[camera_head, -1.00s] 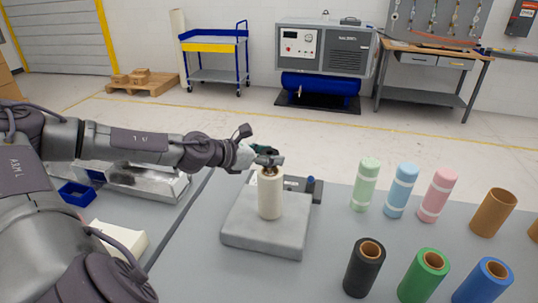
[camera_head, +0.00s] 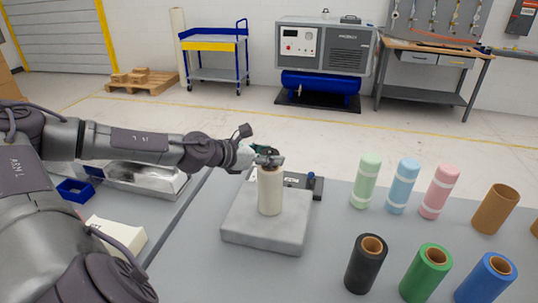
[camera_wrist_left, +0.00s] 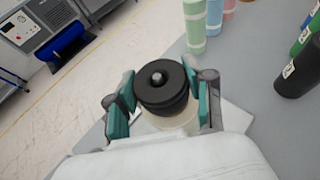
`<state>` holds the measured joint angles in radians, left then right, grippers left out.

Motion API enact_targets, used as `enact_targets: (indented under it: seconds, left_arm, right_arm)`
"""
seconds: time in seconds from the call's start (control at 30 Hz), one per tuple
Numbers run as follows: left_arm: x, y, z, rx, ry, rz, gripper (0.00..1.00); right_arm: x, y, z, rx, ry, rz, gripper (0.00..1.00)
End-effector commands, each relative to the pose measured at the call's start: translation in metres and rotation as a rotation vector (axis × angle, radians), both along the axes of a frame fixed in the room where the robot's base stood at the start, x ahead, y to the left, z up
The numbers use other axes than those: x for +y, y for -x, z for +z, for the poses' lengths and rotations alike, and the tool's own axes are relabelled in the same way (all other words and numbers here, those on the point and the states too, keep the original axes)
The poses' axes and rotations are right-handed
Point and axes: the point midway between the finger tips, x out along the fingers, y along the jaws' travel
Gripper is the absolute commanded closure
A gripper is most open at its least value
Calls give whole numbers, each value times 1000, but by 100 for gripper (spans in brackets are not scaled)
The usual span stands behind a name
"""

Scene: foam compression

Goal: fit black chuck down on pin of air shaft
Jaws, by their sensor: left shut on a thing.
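A cream roll (camera_head: 270,192) stands upright on a grey square block (camera_head: 240,222). My left gripper (camera_head: 268,159) is right over the roll's top end. In the left wrist view my left gripper (camera_wrist_left: 163,97) is shut on the black chuck (camera_wrist_left: 160,98), with a teal-padded finger on each side. A small metal tip (camera_wrist_left: 158,76) shows at the centre of the chuck's top. The cream roll (camera_wrist_left: 176,124) shows just below the chuck. The air shaft's body and the chuck's underside are hidden, so I cannot tell how deep the chuck sits. My right gripper is out of view.
Green (camera_head: 366,182), blue (camera_head: 402,187) and pink (camera_head: 438,192) rolls stand to the right. Black (camera_head: 364,270), green (camera_head: 424,278) and blue (camera_head: 487,285) film rolls stand in front. A dark device (camera_head: 306,185) lies behind the block.

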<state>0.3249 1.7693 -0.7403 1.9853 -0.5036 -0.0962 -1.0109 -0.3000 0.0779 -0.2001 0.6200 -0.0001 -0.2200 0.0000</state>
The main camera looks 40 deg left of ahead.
Motion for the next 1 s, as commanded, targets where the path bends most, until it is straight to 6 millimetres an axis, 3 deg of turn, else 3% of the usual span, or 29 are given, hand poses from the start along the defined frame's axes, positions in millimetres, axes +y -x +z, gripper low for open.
enact_targets:
  seconds: [0.57,0.6,0.7,0.77,1.0]
  left_arm:
    - [0,0,-12,2,1,-1,84]
    - [0,0,-12,2,1,-1,46]
    - [0,0,-12,2,1,-1,29]
    - [0,0,-12,2,1,-1,19]
    - [0,0,-11,1,0,0,18]
  right_arm:
    - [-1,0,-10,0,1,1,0]
    - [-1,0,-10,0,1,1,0]
    - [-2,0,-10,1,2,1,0]
    - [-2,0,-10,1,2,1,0]
    - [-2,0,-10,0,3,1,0]
